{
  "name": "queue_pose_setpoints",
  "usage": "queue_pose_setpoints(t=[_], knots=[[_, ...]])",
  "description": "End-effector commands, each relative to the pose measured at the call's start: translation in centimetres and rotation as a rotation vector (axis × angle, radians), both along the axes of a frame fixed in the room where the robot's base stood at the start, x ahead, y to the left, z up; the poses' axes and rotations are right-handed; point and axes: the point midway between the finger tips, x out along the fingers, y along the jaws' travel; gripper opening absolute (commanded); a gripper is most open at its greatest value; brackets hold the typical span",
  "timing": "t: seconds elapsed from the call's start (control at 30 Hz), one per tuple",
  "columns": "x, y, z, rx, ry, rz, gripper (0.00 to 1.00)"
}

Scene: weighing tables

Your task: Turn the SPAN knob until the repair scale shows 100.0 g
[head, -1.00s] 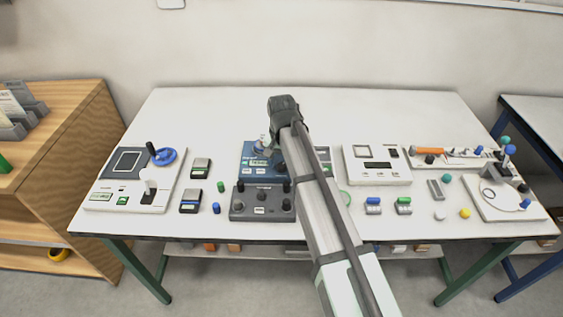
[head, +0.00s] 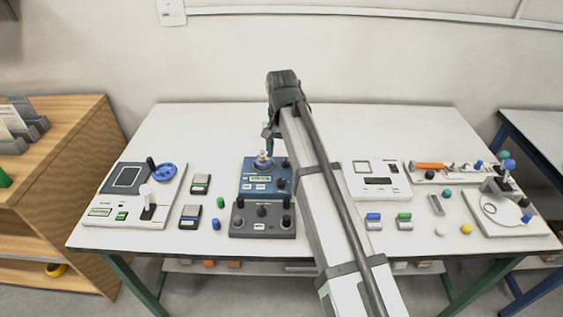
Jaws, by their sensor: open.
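The blue repair scale (head: 251,186) stands left of the table's middle, with a small lit display (head: 260,178) whose digits are too small to read. A metal weight (head: 263,160) sits on top of it. Dark knobs (head: 282,182) show along its right side; their labels are not legible, so I cannot tell which is SPAN. My gripper (head: 268,142) is open, pointing down behind and above the scale near the weight, apart from the right-side knobs. Its fingertips are small and partly hard to make out.
A dark grey box with several knobs (head: 262,226) stands directly in front of the scale. Small pocket scales (head: 190,217) lie left, beside a larger white scale (head: 153,225). A white device (head: 378,192) is right of my arm. The back of the table is clear.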

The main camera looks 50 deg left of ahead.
Motion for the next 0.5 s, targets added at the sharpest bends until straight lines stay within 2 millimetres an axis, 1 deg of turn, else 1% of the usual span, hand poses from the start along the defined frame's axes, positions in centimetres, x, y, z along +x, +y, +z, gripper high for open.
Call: queue_pose_setpoints(t=[0.03,0.1,0.2,0.5], knots=[[0.1,0.1,0.7,0.001,0.0,0.0,0.57],[0.0,0.1,1.4,0.001,0.0,0.0,0.57],[0.0,0.0,2.0,0.0,0.0,0.0,0.57],[0.0,0.0,2.4,0.0,0.0,0.0,0.57]])
